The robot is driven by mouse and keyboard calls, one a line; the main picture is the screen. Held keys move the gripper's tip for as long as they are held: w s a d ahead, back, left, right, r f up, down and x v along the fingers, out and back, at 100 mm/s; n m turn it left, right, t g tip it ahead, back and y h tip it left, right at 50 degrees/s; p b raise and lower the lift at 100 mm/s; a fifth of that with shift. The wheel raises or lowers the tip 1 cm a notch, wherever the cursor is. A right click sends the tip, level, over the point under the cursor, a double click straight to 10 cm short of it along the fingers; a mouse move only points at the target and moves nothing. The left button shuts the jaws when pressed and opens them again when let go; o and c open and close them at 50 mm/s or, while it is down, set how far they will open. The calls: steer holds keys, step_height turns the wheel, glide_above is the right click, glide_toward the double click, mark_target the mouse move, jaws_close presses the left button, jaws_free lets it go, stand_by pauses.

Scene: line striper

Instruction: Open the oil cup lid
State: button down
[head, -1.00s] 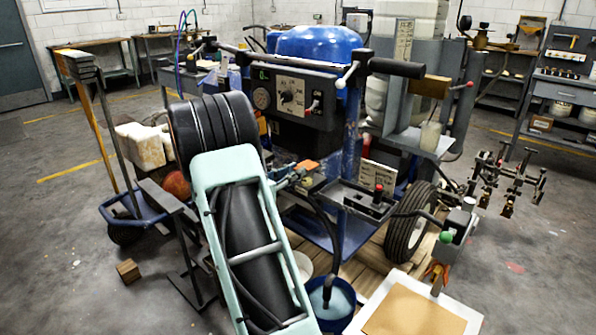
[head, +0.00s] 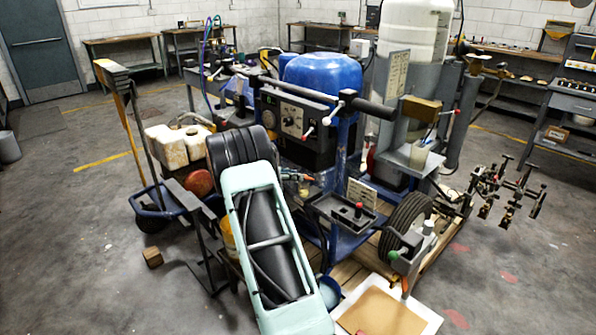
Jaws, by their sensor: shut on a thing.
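The blue line striper (head: 325,80) stands in the middle of the head view. Its dark control panel (head: 291,118) faces me, with a knob and a red-tipped lever. I cannot make out the oil cup or its lid; they are hidden or too small to tell. My gripper and its fingertips do not show, so I cannot see what is between them.
A small tray with a red-knobbed lever (head: 358,208) juts from the machine. A blue cart (head: 160,207) and wood block (head: 152,257) are left.

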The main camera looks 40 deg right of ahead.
steer(key=shift+d+r+y+p, duration=0.4)
steer(key=shift+r+y+p, duration=0.4)
steer(key=shift+p, duration=1.35)
steer(key=shift+d+r+y+p, duration=0.5)
steer(key=shift+y+p, duration=0.4)
steer(key=shift+p, duration=1.25)
steer(key=y+p, duration=0.1)
steer(key=d+y+p, duration=0.1)
steer(key=p, duration=0.1)
steer(key=r+y+p, duration=0.1)
steer(key=shift+w+d+p, duration=0.2)
steer(key=shift+d+p, duration=0.1)
steer(key=shift+p, duration=0.05)
steer(key=shift+d+g, duration=0.15)
steer(key=shift+g, duration=0.15)
steer(key=c, duration=1.8)
jaws_free()
steer(key=v, duration=1.2)
steer(key=shift+d, duration=0.15)
steer(key=shift+r, duration=0.15)
